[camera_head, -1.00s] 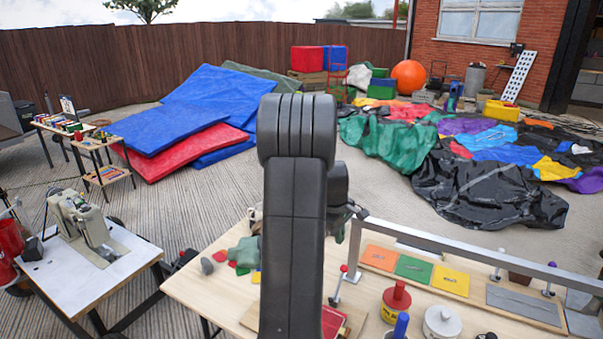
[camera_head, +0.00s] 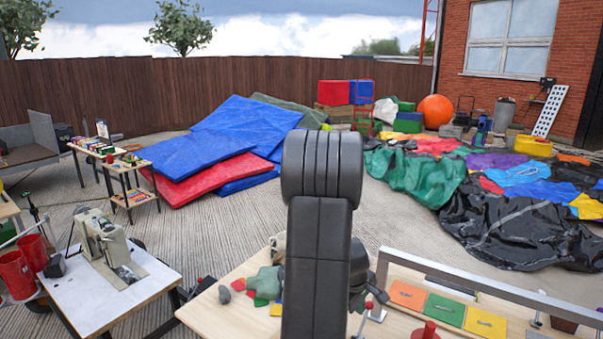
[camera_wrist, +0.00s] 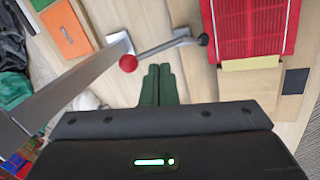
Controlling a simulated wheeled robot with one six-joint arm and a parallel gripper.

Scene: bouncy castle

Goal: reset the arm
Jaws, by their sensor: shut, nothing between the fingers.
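My arm stands upright in the middle of the head view, in front of the wooden workbench (camera_head: 230,309). In the wrist view my gripper (camera_wrist: 158,68) shows as two green fingers lying side by side, shut with nothing between them. The fingers point over the light wooden bench top (camera_wrist: 200,85). In the head view my gripper is hidden behind the arm or too small to make out.
A metal rail (camera_head: 480,287) crosses above the bench, near orange (camera_head: 407,296), green (camera_head: 445,310) and yellow (camera_head: 486,322) plates. A lever with a red ball (camera_wrist: 128,63) is close to my fingers. A red ribbed panel (camera_wrist: 250,27) lies right. A white-topped table (camera_head: 110,290) stands left.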

